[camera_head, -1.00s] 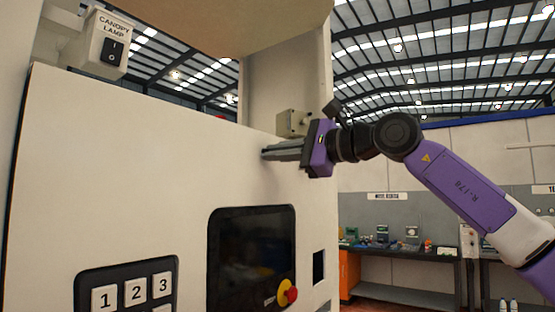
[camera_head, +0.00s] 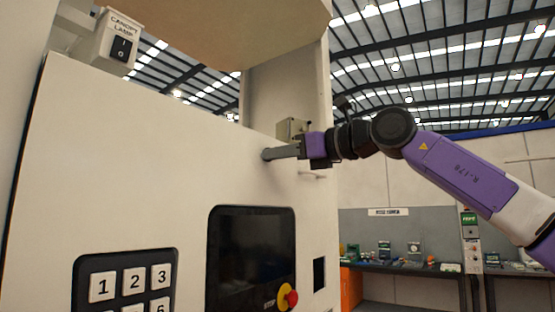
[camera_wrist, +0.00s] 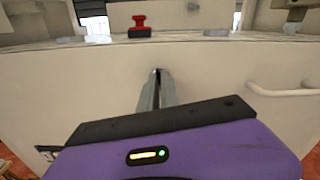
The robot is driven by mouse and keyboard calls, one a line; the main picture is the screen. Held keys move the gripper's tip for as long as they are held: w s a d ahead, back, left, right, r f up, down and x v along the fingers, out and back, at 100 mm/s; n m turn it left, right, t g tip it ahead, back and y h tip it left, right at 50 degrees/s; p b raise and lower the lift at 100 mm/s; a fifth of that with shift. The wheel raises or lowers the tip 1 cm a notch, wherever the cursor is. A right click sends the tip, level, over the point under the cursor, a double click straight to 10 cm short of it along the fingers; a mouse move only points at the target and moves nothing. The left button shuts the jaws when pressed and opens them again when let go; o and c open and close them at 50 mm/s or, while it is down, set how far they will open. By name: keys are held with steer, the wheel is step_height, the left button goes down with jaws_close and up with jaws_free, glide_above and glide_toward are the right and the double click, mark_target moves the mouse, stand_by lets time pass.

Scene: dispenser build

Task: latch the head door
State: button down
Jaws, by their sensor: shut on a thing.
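My gripper (camera_head: 268,154) reaches from the right to the upper part of a white machine panel (camera_head: 130,150), which may be the head door. Its long grey fingers lie together, with their tips at the panel face. In the wrist view, the fingertips (camera_wrist: 157,76) converge just below the panel's top edge, shut on a small part there. The fingers hide most of that part, so its shape and setting are unclear. A white bar handle (camera_wrist: 285,90) stands out from the panel to the right of the fingers. It also shows below my gripper in the head view (camera_head: 315,175).
A grey box (camera_head: 292,128) sits just behind my gripper. A dark screen (camera_head: 250,255), a red stop knob (camera_head: 290,297) and a keypad (camera_head: 125,285) are lower on the machine. A red knob (camera_wrist: 139,27) stands beyond the panel's top edge. Open room lies to the right.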

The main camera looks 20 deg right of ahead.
steer(key=shift+f+m+b, duration=0.1)
steer(key=shift+m+b, duration=0.25)
steer(key=shift+m, duration=0.75)
steer(key=c, duration=1.6)
jaws_free()
steer(key=b+v, duration=0.2)
steer(key=v, duration=0.5)
steer(key=shift+s+d+b, duration=0.2)
steer(key=shift+s+b, duration=0.1)
steer(key=shift+b, duration=0.1)
